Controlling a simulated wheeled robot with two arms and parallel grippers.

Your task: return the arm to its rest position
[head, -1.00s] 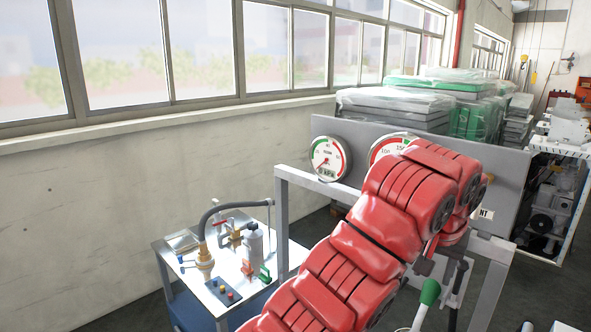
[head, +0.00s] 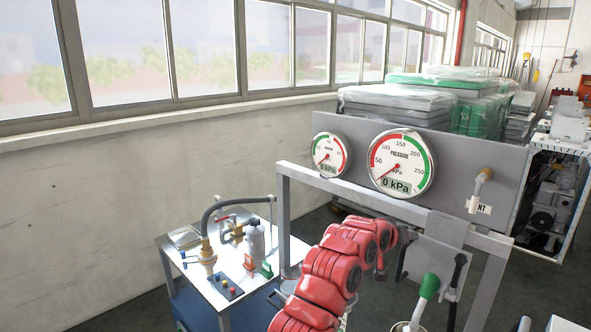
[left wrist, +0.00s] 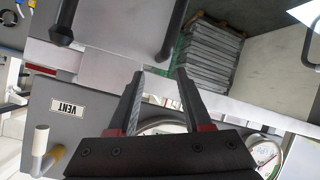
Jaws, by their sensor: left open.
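My left arm (head: 330,272) is red and rises from the bottom of the head view to the frame below the gauges. My left gripper is open in the left wrist view (left wrist: 160,74), with two dark fingers apart and nothing between them. In the head view its fingers are mostly hidden at the end of the arm, near the frame's upper bar. My right gripper is in neither view.
A panel (head: 455,165) carries a large pressure gauge (head: 402,163) reading 0 kPa, a smaller gauge (head: 331,154) and a vent handle (head: 478,190). A green-topped lever (head: 428,288) stands right of my arm. A cart (head: 207,268) with fittings stands left.

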